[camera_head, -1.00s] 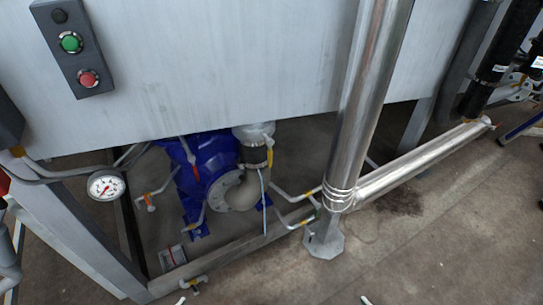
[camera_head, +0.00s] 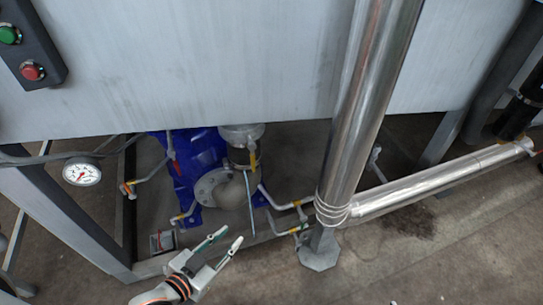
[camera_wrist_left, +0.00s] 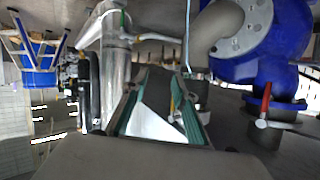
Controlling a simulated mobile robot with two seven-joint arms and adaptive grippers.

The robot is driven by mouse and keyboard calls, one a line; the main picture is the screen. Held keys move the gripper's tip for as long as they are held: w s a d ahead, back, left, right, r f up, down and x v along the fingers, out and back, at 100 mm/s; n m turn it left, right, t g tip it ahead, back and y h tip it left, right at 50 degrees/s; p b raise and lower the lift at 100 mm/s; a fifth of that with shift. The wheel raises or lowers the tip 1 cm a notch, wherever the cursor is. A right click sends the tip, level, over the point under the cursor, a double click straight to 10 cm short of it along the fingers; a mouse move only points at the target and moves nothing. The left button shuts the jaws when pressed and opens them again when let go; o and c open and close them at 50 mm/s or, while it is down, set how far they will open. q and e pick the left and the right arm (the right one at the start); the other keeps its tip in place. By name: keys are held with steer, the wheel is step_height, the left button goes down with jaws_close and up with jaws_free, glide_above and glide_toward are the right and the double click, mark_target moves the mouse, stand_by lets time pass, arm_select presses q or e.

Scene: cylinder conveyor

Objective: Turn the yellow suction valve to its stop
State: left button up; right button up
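A yellow valve handle (camera_head: 254,161) sits beside the upright pipe above the pump's elbow in the head view. Smaller yellow-orange handles show on the thin pipes near the steel post (camera_head: 297,203) and left of the pump (camera_head: 128,188). I cannot tell for certain which is the suction valve. My left gripper (camera_head: 229,237) is open and empty, below and in front of the pump, apart from the valves. In the left wrist view its green-padded fingers (camera_wrist_left: 155,122) are spread, and a small yellow handle (camera_wrist_left: 172,104) shows beyond them. My right gripper is not in view.
The blue pump (camera_head: 186,175) stands under a grey tank panel (camera_head: 200,70). A thin rod (camera_head: 251,208) hangs before its elbow. A thick steel post (camera_head: 350,150) rises to the right. A gauge (camera_head: 81,172) and frame beam are left. Floor in front is mostly clear.

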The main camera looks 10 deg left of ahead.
arm_select(q)
steer(key=w+r+t+b, duration=0.1)
steer(key=w+r, duration=0.1)
steer(key=w, duration=0.4)
steer(key=t+h+b, duration=0.2)
steer(key=t+h, duration=0.1)
glide_toward(254, 171)
steer(key=w+r, duration=0.3)
steer(key=r, duration=0.1)
steer(key=shift+n, duration=0.3)
steer(key=shift+d+f+b+x, duration=0.1)
steer(key=shift+d+b+x, duration=0.1)
steer(key=shift+x, duration=1.75)
steer(key=shift+d+f+b+x, duration=0.1)
steer(key=shift+b+x, duration=0.05)
steer(key=shift+x, duration=1.75)
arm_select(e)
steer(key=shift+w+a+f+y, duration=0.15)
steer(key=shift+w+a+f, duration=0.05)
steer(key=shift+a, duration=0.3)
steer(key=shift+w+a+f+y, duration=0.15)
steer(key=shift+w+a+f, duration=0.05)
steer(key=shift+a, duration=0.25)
arm_select(q)
steer(key=shift+s, duration=0.1)
jaws_close()
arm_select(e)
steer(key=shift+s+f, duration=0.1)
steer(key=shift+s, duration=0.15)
